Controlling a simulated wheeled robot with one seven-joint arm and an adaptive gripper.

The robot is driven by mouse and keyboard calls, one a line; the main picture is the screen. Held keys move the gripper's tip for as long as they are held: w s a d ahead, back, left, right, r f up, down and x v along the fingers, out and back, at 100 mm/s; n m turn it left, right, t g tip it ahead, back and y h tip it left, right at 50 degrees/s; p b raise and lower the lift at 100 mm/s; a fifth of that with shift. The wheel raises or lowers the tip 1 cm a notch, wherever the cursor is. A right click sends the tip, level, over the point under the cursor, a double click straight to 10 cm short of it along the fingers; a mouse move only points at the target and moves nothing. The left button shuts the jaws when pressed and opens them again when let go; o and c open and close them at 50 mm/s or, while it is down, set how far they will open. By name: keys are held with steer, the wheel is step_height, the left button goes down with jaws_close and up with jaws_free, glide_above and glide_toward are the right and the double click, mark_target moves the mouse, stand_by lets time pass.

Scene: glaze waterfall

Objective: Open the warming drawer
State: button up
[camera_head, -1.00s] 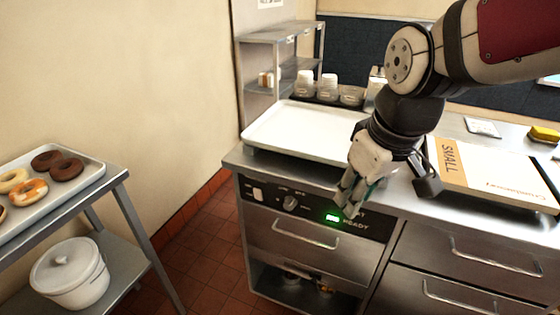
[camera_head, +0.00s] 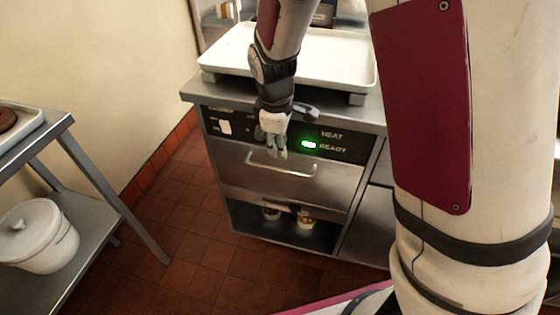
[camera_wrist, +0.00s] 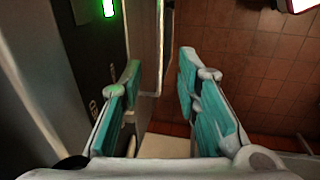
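The warming drawer (camera_head: 325,188) is a steel front below a black control panel with a lit green READY light, and it looks shut. Its bar handle (camera_head: 258,164) runs across the upper part of the front. My gripper (camera_head: 276,153) points down in front of the panel, its fingertips close to the handle. In the wrist view my gripper (camera_wrist: 159,72) is open, with teal pads apart. The handle (camera_wrist: 160,45) shows there as a thin bar running into the gap between the fingers. I cannot tell whether a finger touches it.
A white tray (camera_head: 335,62) lies on the counter above. An open shelf (camera_head: 245,222) with cups is below the drawer. A steel cart (camera_head: 90,222) with a white lidded pot (camera_head: 40,240) stands left. Red tile floor (camera_head: 190,255) in front is clear. My arm hides the right side.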

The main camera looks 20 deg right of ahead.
mark_target(282, 169)
steer(key=f, duration=0.3)
steer(key=w+f+b, duration=0.1)
steer(key=f, duration=0.3)
steer(key=w+d+f+b, duration=0.1)
steer(key=f, duration=0.3)
jaws_close()
